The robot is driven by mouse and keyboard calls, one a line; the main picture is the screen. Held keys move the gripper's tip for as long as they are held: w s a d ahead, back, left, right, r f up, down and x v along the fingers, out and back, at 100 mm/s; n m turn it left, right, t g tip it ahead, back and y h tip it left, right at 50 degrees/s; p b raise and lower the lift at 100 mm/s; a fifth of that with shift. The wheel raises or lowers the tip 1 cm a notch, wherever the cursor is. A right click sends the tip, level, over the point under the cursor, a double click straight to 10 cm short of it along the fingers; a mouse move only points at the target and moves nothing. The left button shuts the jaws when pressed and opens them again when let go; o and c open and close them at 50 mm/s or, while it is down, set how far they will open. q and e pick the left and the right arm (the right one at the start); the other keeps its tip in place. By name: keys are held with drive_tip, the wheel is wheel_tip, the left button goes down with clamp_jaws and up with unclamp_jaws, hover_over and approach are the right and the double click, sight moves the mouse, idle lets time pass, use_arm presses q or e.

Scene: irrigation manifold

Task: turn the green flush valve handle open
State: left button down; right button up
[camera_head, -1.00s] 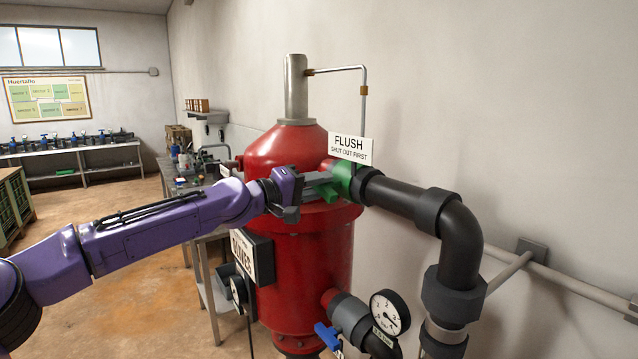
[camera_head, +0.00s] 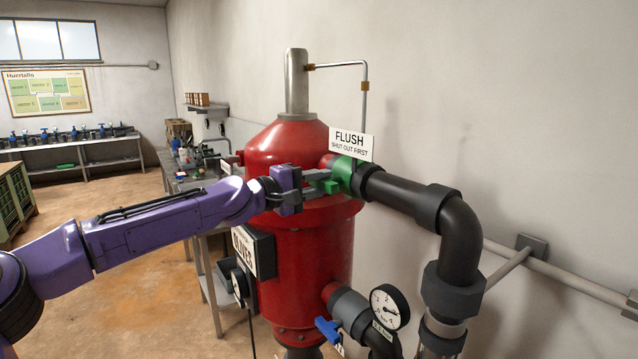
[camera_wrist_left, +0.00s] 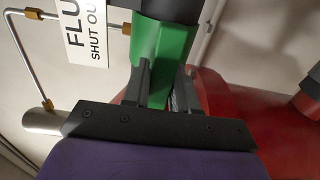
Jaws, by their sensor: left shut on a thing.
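The green flush valve (camera_head: 346,173) sits at the top right of the red tank, under the white FLUSH sign (camera_head: 351,143). Its green handle (camera_head: 328,183) points left toward my purple left arm. My left gripper (camera_head: 318,184) is shut on the handle, and its fingers partly hide it. In the left wrist view the green handle (camera_wrist_left: 163,55) lies between the two grey fingers (camera_wrist_left: 160,88). The right gripper is not in view.
The red tank (camera_head: 300,250) stands just below my gripper. A dark pipe (camera_head: 405,193) runs right from the valve and bends down. A blue handle (camera_head: 328,330) and gauge (camera_head: 389,306) are lower. Open floor lies left, with a bench (camera_head: 75,155) behind.

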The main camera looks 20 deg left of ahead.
use_arm(q)
drive_tip(key=shift+d+f, duration=0.1)
drive_tip(key=c, duration=1)
unclamp_jaws()
drive_tip(key=b+v, duration=0.2)
drive_tip(key=v, duration=0.8)
drive_tip(key=shift+s, duration=0.2)
